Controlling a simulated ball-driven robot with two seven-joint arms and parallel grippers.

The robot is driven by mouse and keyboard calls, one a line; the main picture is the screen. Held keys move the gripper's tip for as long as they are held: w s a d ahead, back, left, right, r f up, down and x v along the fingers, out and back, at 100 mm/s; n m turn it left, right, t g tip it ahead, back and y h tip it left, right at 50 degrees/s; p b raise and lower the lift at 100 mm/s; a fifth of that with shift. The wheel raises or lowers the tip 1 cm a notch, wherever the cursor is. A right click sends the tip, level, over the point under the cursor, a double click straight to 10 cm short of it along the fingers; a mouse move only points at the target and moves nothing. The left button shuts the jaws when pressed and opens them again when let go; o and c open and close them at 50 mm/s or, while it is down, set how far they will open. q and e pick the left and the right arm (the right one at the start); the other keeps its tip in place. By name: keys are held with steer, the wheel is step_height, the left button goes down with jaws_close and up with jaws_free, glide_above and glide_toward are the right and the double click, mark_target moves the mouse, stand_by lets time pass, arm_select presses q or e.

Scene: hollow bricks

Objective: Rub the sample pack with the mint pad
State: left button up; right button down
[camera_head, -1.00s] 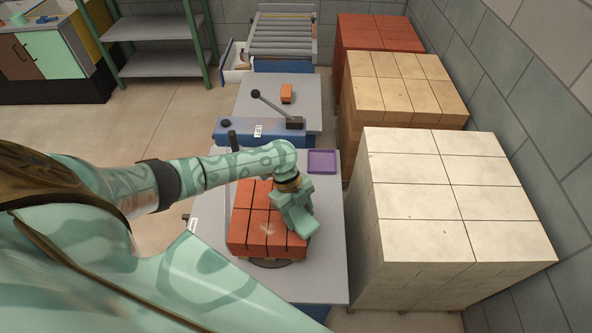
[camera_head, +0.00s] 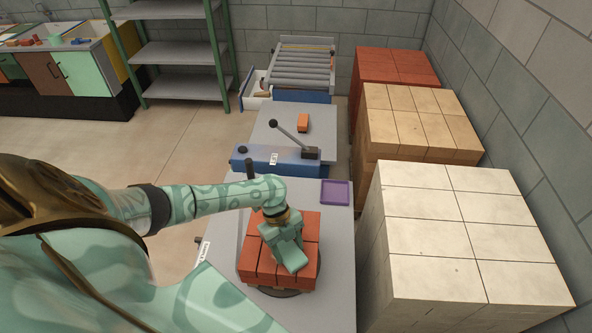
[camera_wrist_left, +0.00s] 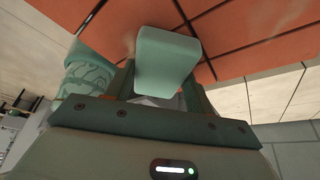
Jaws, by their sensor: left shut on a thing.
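The sample pack (camera_head: 262,273) is a block of red-orange bricks on a round dark turntable (camera_head: 272,291) on the near grey table. Its top also fills the upper part of the left wrist view (camera_wrist_left: 250,28). My left gripper (camera_head: 284,240) is over the pack, shut on the mint pad (camera_head: 291,257). The pad is a pale green rounded block, large in the left wrist view (camera_wrist_left: 165,58). It lies at the pack's top, seemingly against it; exact contact is hard to tell. The arm and pad hide part of the top. My right gripper is out of view.
A purple tray (camera_head: 335,193) lies behind the pack on the right. Stacks of white (camera_head: 470,240), tan (camera_head: 420,120) and red bricks (camera_head: 397,66) line the right side.

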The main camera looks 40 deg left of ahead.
mark_target(250, 254)
arm_select(q)
steer(key=shift+s+a, duration=0.45)
steer(key=shift+a, duration=0.25)
steer(key=shift+s+a, duration=0.45)
steer(key=shift+a, duration=0.25)
steer(key=shift+s+a, duration=0.45)
steer(key=shift+a, duration=0.25)
steer(key=shift+s+a+f, duration=0.1)
steer(key=shift+s+a, duration=0.45)
steer(key=shift+a, duration=0.3)
steer(key=shift+s+a, duration=0.5)
steer(key=shift+a, duration=0.35)
steer(key=shift+s+a, duration=0.4)
steer(key=shift+a, duration=0.3)
steer(key=shift+s+a, duration=0.4)
steer(key=shift+a, duration=0.25)
steer(key=shift+d, duration=0.1)
steer(key=shift+w+r, duration=0.1)
steer(key=shift+r, duration=0.15)
step_height(250, 254, up, 6)
steer(key=p, duration=0.5)
steer(key=shift+f, duration=0.15)
